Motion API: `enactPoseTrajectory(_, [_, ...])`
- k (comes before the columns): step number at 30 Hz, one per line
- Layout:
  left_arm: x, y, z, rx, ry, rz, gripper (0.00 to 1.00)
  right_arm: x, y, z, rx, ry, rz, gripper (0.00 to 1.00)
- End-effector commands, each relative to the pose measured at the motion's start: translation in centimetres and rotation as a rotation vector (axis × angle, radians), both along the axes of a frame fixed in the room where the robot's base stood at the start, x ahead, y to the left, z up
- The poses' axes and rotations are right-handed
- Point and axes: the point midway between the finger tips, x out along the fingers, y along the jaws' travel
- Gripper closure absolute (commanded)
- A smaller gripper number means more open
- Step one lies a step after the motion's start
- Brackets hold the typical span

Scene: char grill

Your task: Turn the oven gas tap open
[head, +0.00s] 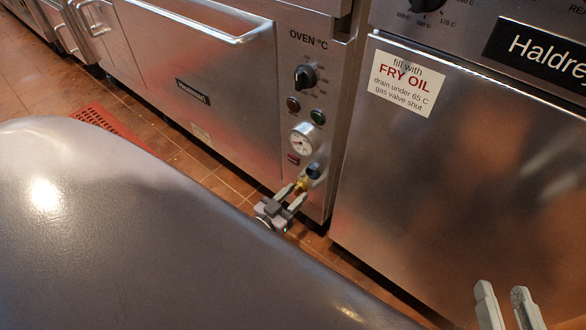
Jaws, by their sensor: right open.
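The oven's gas tap (302,184) is a small brass-coloured piece low on the oven's control panel, beside a dark round part (313,171). My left gripper (298,192) is at the tap, its two fingers apart and pointing up toward the panel. The tap lies at the fingertips; I cannot tell whether the fingers press on it. The tap's handle is partly hidden by the fingers, so its turn is unclear. My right gripper (507,303) is open and empty at the bottom right, in front of the fryer door.
Above the tap are a gauge (301,139), a red and a green button, and the oven knob (305,76). The oven door (210,75) has a bar handle. The fryer door (450,150) is at right. A red mat (103,121) lies on the tiled floor.

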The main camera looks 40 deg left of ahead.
Motion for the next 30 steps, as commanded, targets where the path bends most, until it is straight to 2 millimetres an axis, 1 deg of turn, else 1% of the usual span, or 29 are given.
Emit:
enactPoseTrajectory(8, [-0.05, -0.05, -0.02, -0.036, 0.003, 0.0, 0.92, -0.01, 0.0, -0.03, 0.0, 0.001, 0.0, 0.57])
enactPoseTrajectory(14, [-0.08, -0.12, -0.01, -0.14, 0.01, 0.001, 0.92, 0.0, 0.0, -0.05, -0.001, 0.002, 0.0, 0.57])
enactPoseTrajectory(30, [-0.14, -0.54, 0.13, -0.629, 0.049, 0.0, 0.92, -0.02, 0.01, -0.12, -0.001, 0.003, 0.0, 0.57])
